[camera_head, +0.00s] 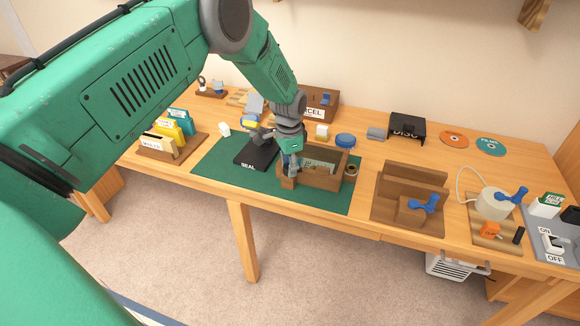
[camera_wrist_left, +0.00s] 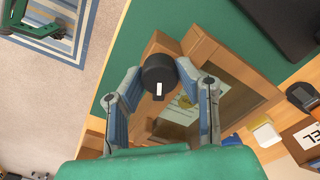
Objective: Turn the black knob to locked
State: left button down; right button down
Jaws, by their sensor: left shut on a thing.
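The black knob (camera_wrist_left: 158,75) is round with a white mark on its top, at the corner of a wooden box (camera_wrist_left: 205,50). In the left wrist view the mark points roughly up and down the picture. My left gripper (camera_wrist_left: 158,72) is shut on the knob, with one finger on each side of it. In the head view my left gripper (camera_head: 291,172) points down at the near left corner of the box (camera_head: 325,183), and it hides the knob there. I cannot read any lock label. My right gripper is not in view.
The box stands on a green mat (camera_head: 225,180), with a black pad labelled SEAL (camera_head: 257,155) to its left. A wooden stand with a blue handle (camera_head: 424,204) is further right. The mat's front strip is clear.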

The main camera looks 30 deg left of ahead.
pick_arm(q)
jog(key=n, duration=0.6)
jog(key=shift+n, duration=0.3)
jog(key=n, duration=0.5)
jog(key=shift+f+n, duration=0.1)
jog(key=shift+n, duration=0.3)
jog(key=shift+s, duration=0.1)
jog(key=c, duration=1.2)
grip_release()
jog(key=shift+r, duration=0.4)
notch_tip(320, 180, up, 11)
jog(key=shift+r, duration=0.1)
